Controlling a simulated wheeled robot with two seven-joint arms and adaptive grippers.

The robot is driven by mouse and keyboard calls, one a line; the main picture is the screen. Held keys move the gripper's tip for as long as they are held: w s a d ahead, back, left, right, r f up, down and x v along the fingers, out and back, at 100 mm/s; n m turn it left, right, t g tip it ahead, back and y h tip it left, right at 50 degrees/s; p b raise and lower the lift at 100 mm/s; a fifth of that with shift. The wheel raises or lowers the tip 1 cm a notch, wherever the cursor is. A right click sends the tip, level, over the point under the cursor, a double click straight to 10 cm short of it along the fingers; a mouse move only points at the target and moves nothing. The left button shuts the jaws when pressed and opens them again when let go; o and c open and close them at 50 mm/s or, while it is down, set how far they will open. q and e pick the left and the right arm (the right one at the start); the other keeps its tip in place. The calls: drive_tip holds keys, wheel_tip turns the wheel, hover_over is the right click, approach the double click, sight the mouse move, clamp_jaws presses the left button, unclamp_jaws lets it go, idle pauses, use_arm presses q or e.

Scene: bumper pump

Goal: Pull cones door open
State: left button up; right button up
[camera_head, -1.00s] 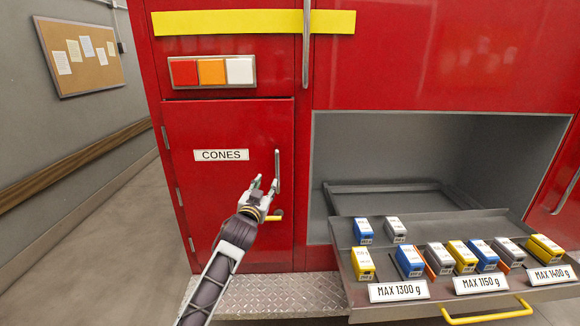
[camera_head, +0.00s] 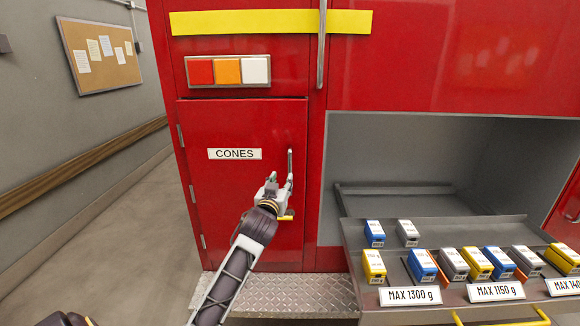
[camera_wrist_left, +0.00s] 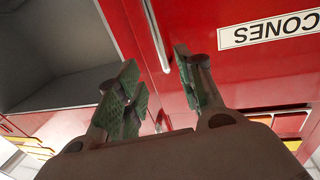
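The red cones door (camera_head: 235,200) is shut in the head view, with a white CONES label (camera_head: 235,154) that shows upside down in the left wrist view (camera_wrist_left: 265,30). Its slim upright metal handle (camera_head: 290,160) is near the door's right edge. My left gripper (camera_head: 281,181) is at the lower part of the handle, fingers spread. In the left wrist view, the handle (camera_wrist_left: 157,38) lies in line with the gap between the two green-padded fingers (camera_wrist_left: 160,82). I cannot tell whether they touch it. My right gripper is not in view.
Right of the door, a pulled-out tray (camera_head: 352,235) holds several small boxes. Red, orange and white buttons (camera_head: 228,71) sit above the door. Open floor (camera_head: 130,240) lies to the left.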

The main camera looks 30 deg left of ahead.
use_arm(q)
drive_tip(key=shift+w, duration=0.1)
idle(0.3)
drive_tip(key=p, duration=0.1)
approach(289, 166)
drive_tip(key=shift+w, duration=1.35)
drive_tip(key=shift+a+p+x, duration=0.2)
drive_tip(key=shift+p+x, duration=0.1)
drive_tip(key=shift+x, duration=1.8)
drive_tip(key=shift+a+p+x, duration=0.2)
drive_tip(key=shift+p+x, duration=0.1)
drive_tip(key=shift+x, duration=1.8)
drive_tip(key=shift+s, duration=0.15)
clamp_jaws()
